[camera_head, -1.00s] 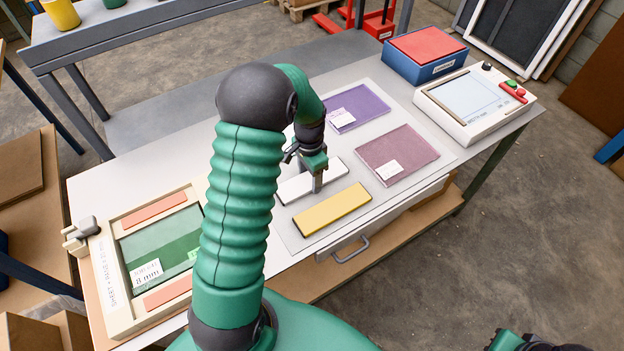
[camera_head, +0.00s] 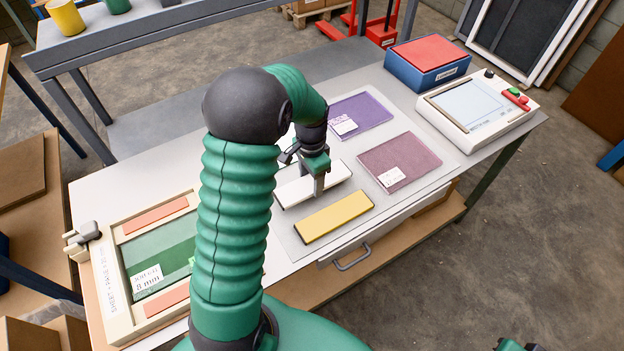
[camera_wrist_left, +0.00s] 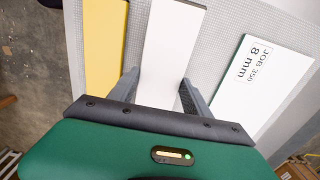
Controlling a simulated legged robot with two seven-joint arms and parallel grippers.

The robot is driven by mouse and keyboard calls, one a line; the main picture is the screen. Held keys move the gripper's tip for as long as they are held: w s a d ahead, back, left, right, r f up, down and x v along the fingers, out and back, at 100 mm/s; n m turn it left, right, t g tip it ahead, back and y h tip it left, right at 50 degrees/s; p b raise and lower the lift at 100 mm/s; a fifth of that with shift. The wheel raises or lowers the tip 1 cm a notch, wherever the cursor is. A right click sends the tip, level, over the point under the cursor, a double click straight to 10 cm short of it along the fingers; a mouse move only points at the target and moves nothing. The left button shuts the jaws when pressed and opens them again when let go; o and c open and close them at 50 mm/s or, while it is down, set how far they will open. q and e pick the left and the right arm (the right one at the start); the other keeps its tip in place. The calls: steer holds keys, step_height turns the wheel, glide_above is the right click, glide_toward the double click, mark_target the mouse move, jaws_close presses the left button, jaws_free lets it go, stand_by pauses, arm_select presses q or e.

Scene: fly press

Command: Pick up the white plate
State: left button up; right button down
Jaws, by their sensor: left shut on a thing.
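The white plate (camera_head: 297,192) is a flat, narrow bar at the middle of the work table, partly hidden by my arm. My left gripper (camera_head: 319,188) points down over it, one finger on its near side. In the left wrist view the white plate (camera_wrist_left: 172,45) runs between the two fingers (camera_wrist_left: 158,88), which are shut on its long sides. It appears to be a little above the mat; the gap is hard to judge.
A yellow plate (camera_head: 335,217) lies close in front, parallel. Purple (camera_head: 362,115) and mauve (camera_head: 400,162) sheets lie to the right. A cream frame (camera_head: 107,265) is at left, a blue box (camera_head: 425,70) and a panel device (camera_head: 470,130) at right. A labelled card (camera_wrist_left: 255,75) is beside the plate.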

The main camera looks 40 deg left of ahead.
arm_select(q)
steer(key=s+d, duration=0.3)
steer(key=s+d+r, duration=0.1)
steer(key=s+d, duration=0.2)
steer(key=s, duration=0.1)
steer(key=s+d, duration=0.3)
steer(key=s, duration=0.1)
steer(key=shift+s+r+b, duration=0.2)
steer(key=shift+s+b, duration=0.05)
steer(key=shift+b, duration=0.05)
